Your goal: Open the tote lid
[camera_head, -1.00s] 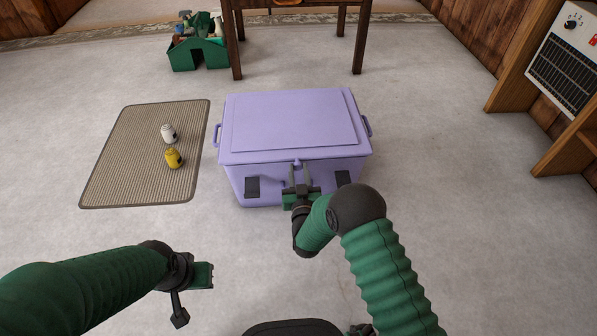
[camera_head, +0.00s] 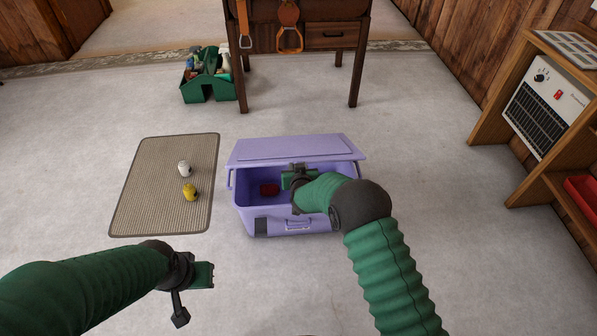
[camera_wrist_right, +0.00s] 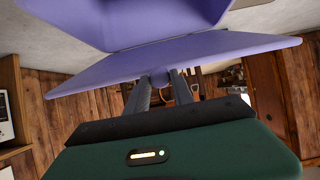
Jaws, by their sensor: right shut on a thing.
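The lavender tote (camera_head: 300,226) stands on the floor in the head view. Its lid (camera_head: 295,149) is tilted up at the front, leaving the box open, and a red item (camera_head: 269,190) lies inside. My right gripper (camera_head: 298,170) is at the lid's front edge. In the right wrist view the fingers (camera_wrist_right: 160,90) are shut on the small lavender tab (camera_wrist_right: 160,77) of the lid (camera_wrist_right: 180,62). My arm hides the right part of the tote's inside. My left gripper (camera_head: 195,290) is away from the tote at lower left; its jaw gap is unclear.
A ribbed mat (camera_head: 150,205) left of the tote holds a white bottle (camera_head: 184,169) and a yellow bottle (camera_head: 190,192). A green caddy (camera_head: 207,88) and a wooden table (camera_head: 333,62) stand behind. A wooden shelf unit with a heater (camera_head: 548,105) is at right. Floor around the tote is clear.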

